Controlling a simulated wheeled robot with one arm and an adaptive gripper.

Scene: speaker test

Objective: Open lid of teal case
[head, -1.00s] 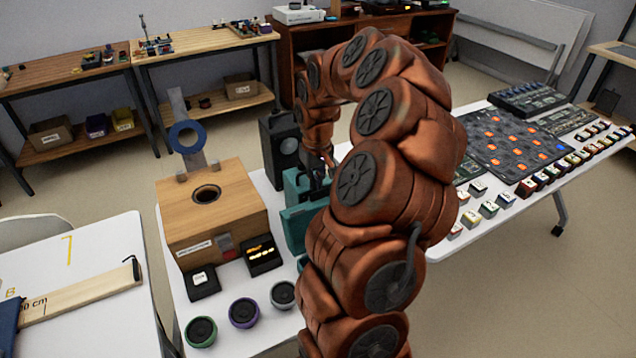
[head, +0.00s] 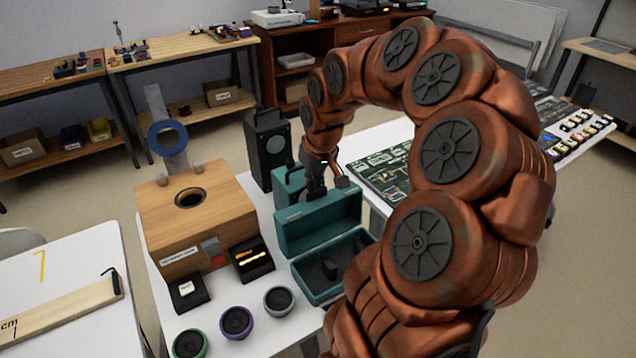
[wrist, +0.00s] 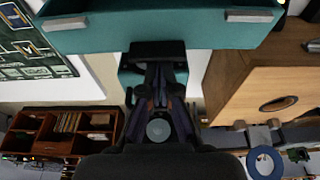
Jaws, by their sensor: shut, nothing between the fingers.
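The teal case (head: 331,270) sits on the white table with its lid (head: 318,222) raised and tilted back. Its dark-lined inside shows, with dark shapes in it; my arm hides its right side. My gripper (head: 317,190) is shut and empty, pointing down just behind the raised lid's top edge. I cannot tell whether it touches the lid. A second teal thing (head: 288,187) stands behind the lid.
A wooden box (head: 197,222) with a round hole stands left of the case. A black speaker (head: 270,150) stands behind. Small round drivers (head: 236,322) line the front left.

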